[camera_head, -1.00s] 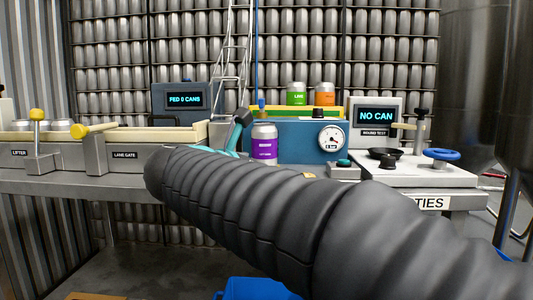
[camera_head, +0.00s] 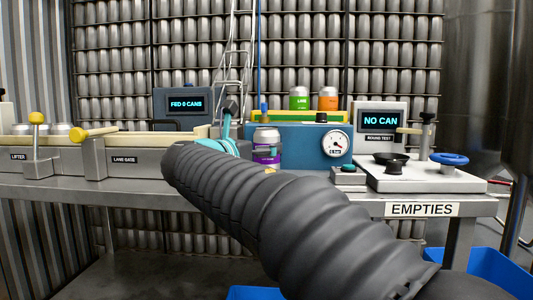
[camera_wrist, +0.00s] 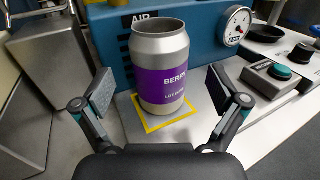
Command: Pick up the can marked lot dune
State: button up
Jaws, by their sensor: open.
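An open-topped silver can with a purple BERRY label (camera_wrist: 163,75) stands upright on a yellow-outlined square (camera_wrist: 152,125) in the wrist view. Small lot text shows low on its label, too small to read surely. The head view shows this can (camera_head: 266,137) in front of the blue machine, partly covered by a gripper finger. My gripper (camera_wrist: 160,98) is open and empty, with one finger to the left and one to the right of the can, both apart from it in the wrist view. In the head view my gripper (camera_head: 246,136) is partly hidden by my arm.
A green can (camera_head: 299,99) and an orange can (camera_head: 327,99) stand on the blue machine (camera_head: 300,150) behind. A gauge (camera_wrist: 237,26) and a teal button box (camera_wrist: 278,75) are to the right. A grey metal block (camera_wrist: 20,115) is at left.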

jog(key=x, duration=0.5)
jog(key=shift+f, duration=0.15)
jog(key=shift+a, duration=0.1)
jog(key=c, duration=1)
jog(key=shift+c, duration=0.2)
